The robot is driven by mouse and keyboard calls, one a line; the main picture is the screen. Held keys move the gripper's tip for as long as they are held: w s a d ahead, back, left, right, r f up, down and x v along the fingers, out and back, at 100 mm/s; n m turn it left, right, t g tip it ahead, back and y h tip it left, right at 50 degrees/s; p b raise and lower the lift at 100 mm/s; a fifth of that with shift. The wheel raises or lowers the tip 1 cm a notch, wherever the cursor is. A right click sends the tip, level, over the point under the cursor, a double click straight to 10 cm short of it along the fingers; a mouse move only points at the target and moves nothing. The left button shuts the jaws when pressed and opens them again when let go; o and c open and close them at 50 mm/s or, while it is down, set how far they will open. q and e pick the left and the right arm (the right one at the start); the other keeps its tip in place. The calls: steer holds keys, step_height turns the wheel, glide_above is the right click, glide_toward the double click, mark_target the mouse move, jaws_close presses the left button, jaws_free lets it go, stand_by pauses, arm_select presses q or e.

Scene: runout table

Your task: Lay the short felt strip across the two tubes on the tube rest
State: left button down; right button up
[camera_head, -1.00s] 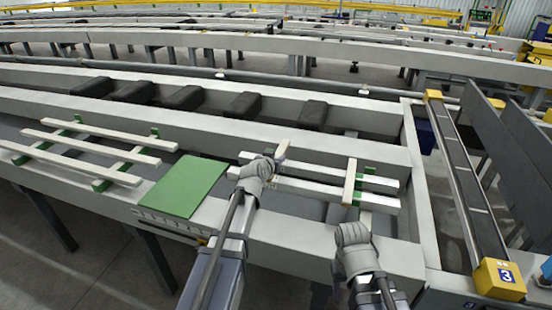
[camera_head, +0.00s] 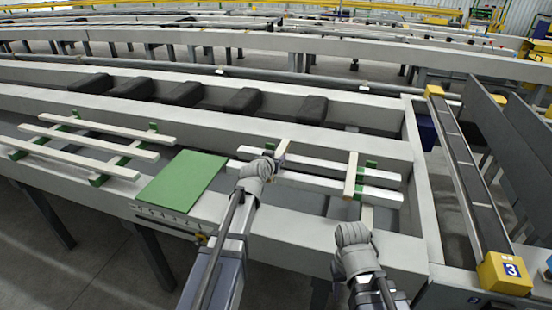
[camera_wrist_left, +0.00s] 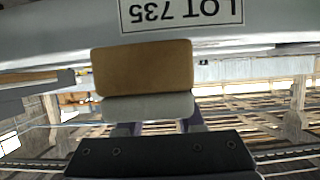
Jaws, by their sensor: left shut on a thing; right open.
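Two pale tubes (camera_head: 325,180) lie side by side on green rests (camera_head: 370,170) at the right of the middle. My left gripper (camera_head: 268,158) is shut on a short beige felt strip (camera_head: 281,148), held over the left part of the tubes; I cannot tell whether it touches them. In the left wrist view the strip (camera_wrist_left: 143,68) is tan with a grey lower layer, in front of the jaw. Another beige strip (camera_head: 350,177) lies across both tubes farther right. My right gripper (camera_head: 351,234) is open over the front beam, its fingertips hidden.
A green mat (camera_head: 180,183) and a rack with three pale bars (camera_head: 95,150) are on the left. Several black blocks (camera_head: 242,102) sit in the trough behind. A rail with yellow end blocks (camera_head: 505,273) is on the right. A label (camera_wrist_left: 180,12) shows in the left wrist view.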

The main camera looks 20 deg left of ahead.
arm_select(q)
steer(key=shift+f+b, duration=0.35)
steer(key=shift+f, duration=0.05)
steer(key=shift+c, duration=2.2)
jaws_free()
steer(key=shift+s+r, duration=0.1)
steer(key=p+v, duration=0.3)
steer(key=v, duration=0.3)
steer(key=shift+s+r, duration=0.2)
steer(key=shift+s, duration=0.1)
steer(key=shift+s+r, duration=0.15)
steer(key=shift+s, duration=0.35)
